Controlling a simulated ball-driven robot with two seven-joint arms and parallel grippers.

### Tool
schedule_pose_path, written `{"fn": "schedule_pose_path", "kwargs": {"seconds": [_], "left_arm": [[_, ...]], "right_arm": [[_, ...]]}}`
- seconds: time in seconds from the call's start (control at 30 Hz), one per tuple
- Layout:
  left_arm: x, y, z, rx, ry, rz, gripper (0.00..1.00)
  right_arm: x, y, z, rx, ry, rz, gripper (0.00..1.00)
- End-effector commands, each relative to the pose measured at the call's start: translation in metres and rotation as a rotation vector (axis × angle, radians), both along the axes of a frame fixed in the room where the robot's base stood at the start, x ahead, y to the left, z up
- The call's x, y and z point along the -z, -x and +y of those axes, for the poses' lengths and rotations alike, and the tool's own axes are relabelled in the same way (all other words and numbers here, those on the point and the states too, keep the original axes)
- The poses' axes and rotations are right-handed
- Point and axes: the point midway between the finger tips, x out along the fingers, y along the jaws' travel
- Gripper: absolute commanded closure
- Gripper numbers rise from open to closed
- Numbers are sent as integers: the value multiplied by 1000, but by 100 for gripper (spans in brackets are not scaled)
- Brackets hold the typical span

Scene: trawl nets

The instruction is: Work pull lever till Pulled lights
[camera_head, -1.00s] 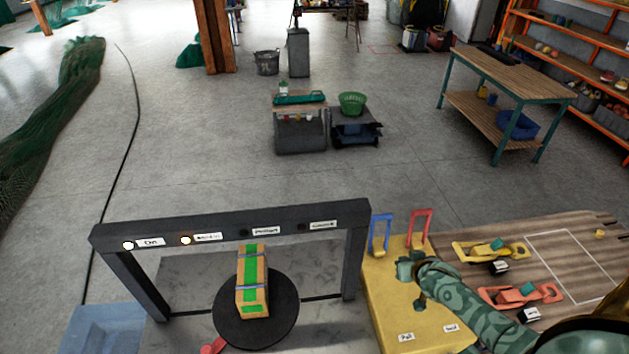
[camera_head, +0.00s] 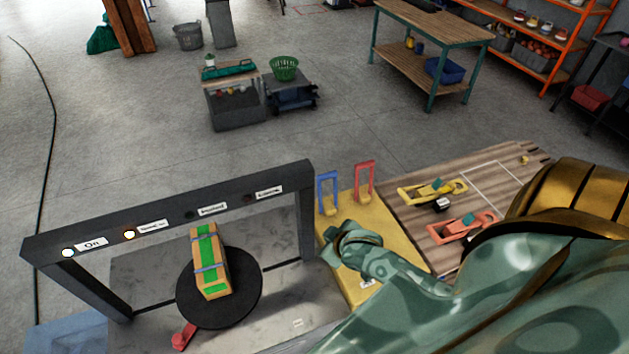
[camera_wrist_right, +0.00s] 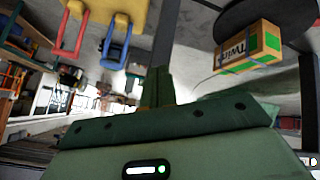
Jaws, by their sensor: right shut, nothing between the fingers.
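A yellow box (camera_head: 335,275) carries a blue lever (camera_head: 328,193) and a red lever (camera_head: 365,182), both upright loops at its far end. They also show in the wrist view, the blue lever (camera_wrist_right: 116,42) beside the red lever (camera_wrist_right: 72,28). My right gripper (camera_head: 345,235) is shut and empty over the box, on the near side of the levers and apart from them. A dark frame (camera_head: 170,215) bears several labelled lamps: the On lamp (camera_head: 67,253) and the one beside it (camera_head: 129,234) are lit, the two to the right dark. My left gripper is not in view.
A green-taped carton (camera_head: 208,262) stands on a black turntable (camera_head: 245,295) under the frame. A wooden board (camera_head: 405,215) right of the box holds a yellow tool (camera_head: 433,191) and a red tool (camera_head: 462,228). My right arm covers the lower right.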

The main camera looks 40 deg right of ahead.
Motion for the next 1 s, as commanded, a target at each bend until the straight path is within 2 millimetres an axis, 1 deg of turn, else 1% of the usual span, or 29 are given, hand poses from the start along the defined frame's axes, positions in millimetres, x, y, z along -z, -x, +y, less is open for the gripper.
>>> {"fn": "schedule_pose_path", "kwargs": {"seconds": [0.03,0.1,0.2,0.3,0.37,0.4,0.47,0.57,0.6,0.67,0.7,0.77,0.8,0.87,0.9,0.97,1.0], "left_arm": [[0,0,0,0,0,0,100],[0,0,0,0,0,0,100],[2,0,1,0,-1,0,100],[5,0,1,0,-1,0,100],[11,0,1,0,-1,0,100],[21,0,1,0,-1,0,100],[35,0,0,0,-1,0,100],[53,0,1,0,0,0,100],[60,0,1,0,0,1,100],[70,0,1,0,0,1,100],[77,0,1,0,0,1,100],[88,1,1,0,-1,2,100],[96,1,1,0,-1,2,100],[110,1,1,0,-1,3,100],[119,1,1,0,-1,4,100],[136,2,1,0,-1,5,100],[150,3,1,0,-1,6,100]], "right_arm": [[-12,8,12,-35,36,13,100],[-27,18,25,-78,89,34,100],[-49,32,38,-127,163,61,100],[-67,49,47,-165,235,94,100],[-74,61,51,-187,277,121,100],[-70,71,56,-206,308,149,100],[-50,80,59,-228,326,187,100],[-7,86,65,-251,318,229,100],[11,88,68,-258,308,241,100],[39,91,72,-267,291,260,100],[58,93,74,-272,277,271,100],[89,97,78,-278,254,289,100],[111,100,81,-282,238,301,100],[147,106,84,-285,210,320,100],[173,111,87,-286,189,335,100],[217,121,91,-285,154,359,100],[250,131,93,-282,127,378,100]]}}
